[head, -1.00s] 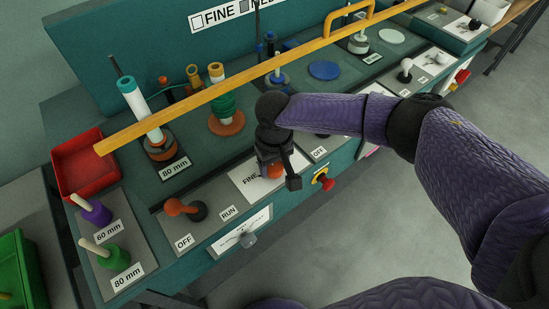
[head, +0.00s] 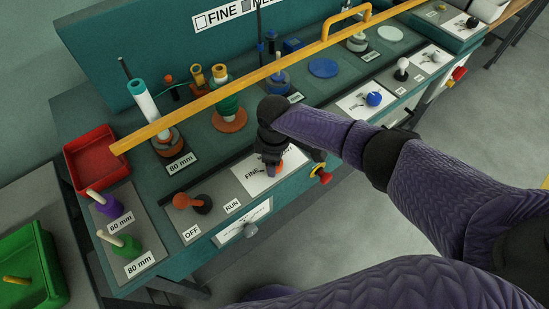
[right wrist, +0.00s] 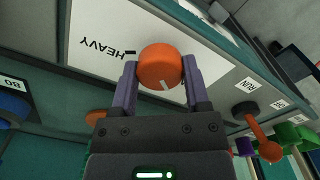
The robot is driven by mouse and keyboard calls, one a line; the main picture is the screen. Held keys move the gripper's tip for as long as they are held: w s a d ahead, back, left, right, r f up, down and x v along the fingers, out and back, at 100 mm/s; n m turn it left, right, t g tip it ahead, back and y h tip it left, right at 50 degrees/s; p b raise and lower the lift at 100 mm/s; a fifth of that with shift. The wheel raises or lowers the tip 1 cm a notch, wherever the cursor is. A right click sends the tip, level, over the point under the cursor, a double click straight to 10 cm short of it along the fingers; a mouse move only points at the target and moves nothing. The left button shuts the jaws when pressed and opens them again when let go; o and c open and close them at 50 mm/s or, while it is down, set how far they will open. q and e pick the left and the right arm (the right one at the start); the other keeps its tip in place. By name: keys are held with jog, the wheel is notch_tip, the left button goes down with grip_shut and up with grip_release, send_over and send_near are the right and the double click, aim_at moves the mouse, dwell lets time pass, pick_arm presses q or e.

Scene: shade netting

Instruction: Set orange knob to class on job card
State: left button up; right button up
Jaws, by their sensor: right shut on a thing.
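The orange knob (right wrist: 160,66) sits on a white dial plate (right wrist: 90,35) between my right gripper's fingers, which touch its sides. A pale pointer line shows on the knob's lower right edge in the right wrist view. HEAVY is printed on the plate, upside down there. In the head view my right gripper (head: 281,163) mostly covers the knob, and FINE (head: 254,174) is readable beside it. At the back, the card (head: 226,16) shows a white box before FINE and a darker box before a cut-off word starting with ME. My left gripper is not in view.
An orange lever (head: 181,201) stands by OFF and RUN labels, left of the dial. A red stop button (head: 324,177) is on the bench front. A yellow rail (head: 230,82) crosses above the bench. A blue knob (head: 374,98) stands to the right.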

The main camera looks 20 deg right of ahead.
jog(key=shift+n, duration=0.6)
jog(key=o, duration=1.3)
notch_tip(320, 180, up, 10)
jog(key=p, duration=0.4)
jog(key=shift+f+p, duration=0.2)
jog(key=shift+p, duration=0.1)
jog(key=shift+r, duration=0.2)
